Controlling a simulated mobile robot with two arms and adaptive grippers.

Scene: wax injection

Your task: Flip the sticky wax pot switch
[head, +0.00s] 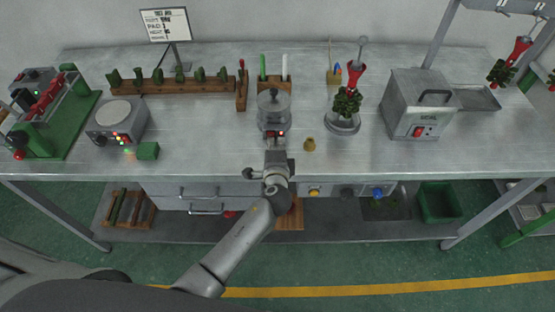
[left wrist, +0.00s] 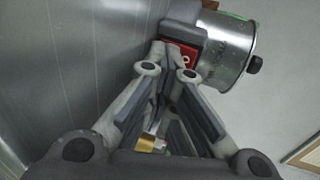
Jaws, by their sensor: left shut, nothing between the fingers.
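The wax pot (head: 273,112) is a small metal pot with a knobbed lid, standing near the middle of the bench. A dark box with a small red switch (head: 281,133) is on its front side. In the left wrist view the metal pot (left wrist: 226,58) lies at the upper right, and the red switch (left wrist: 181,56) shows large beside it. My left gripper (head: 276,149) is shut and empty, just in front of the switch box. In the left wrist view its fingertips (left wrist: 168,72) are right at the switch; I cannot tell whether they touch it. My right gripper is not in view.
A small brass cup (head: 309,144) stands close to the right of the gripper. A grey machine (head: 418,104) with a red switch stands to the right.

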